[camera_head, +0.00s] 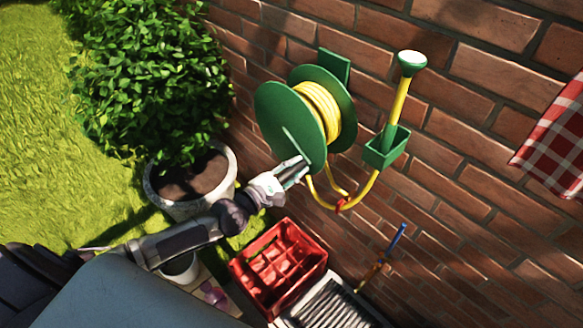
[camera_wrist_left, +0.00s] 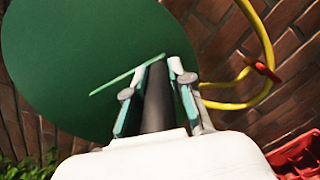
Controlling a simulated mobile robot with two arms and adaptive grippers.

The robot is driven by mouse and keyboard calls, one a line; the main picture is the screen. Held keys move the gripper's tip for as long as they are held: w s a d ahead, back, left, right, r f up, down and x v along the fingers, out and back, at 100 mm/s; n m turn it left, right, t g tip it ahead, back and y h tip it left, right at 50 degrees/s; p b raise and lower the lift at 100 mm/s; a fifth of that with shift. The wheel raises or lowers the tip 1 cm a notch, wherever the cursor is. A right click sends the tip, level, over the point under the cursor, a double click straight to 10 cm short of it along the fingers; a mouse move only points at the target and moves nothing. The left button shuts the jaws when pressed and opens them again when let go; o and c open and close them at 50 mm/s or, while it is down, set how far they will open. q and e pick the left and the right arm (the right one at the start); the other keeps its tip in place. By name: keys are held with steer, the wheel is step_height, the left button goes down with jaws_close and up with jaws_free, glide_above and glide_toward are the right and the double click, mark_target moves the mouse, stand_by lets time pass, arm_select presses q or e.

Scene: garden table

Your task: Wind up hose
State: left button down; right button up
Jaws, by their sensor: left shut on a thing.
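A green hose reel (camera_head: 290,122) is mounted on the brick wall, with yellow hose (camera_head: 318,108) wound on its drum. A loose length of yellow hose hangs below it in a loop. The hose's end, with a green and white spray head (camera_head: 411,62), stands upright in a green holder (camera_head: 387,147) on the wall. My left gripper (camera_head: 292,172) is at the lower edge of the reel's front disc. In the left wrist view it is shut on a dark crank handle (camera_wrist_left: 158,98) in front of the green disc. My right gripper is not in view.
A potted bush (camera_head: 150,85) is at the left. A red checked cloth (camera_head: 556,140) hangs at the right. A blue-handled tool (camera_head: 396,240) leans near the wall.

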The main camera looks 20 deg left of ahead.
arm_select(q)
steer(key=shift+s+d+r+n, duration=0.1)
steer(key=shift+d+r+n, duration=0.15)
steer(key=shift+r+n, duration=0.4)
steer(key=shift+s+d+r+n, duration=0.1)
steer(key=shift+d+r+n, duration=0.25)
steer(key=shift+n, duration=0.5)
steer(key=shift+a+r, duration=0.1)
steer(key=shift+r, duration=0.05)
steer(key=c, duration=1)
jaws_free()
steer(key=v, duration=1.2)
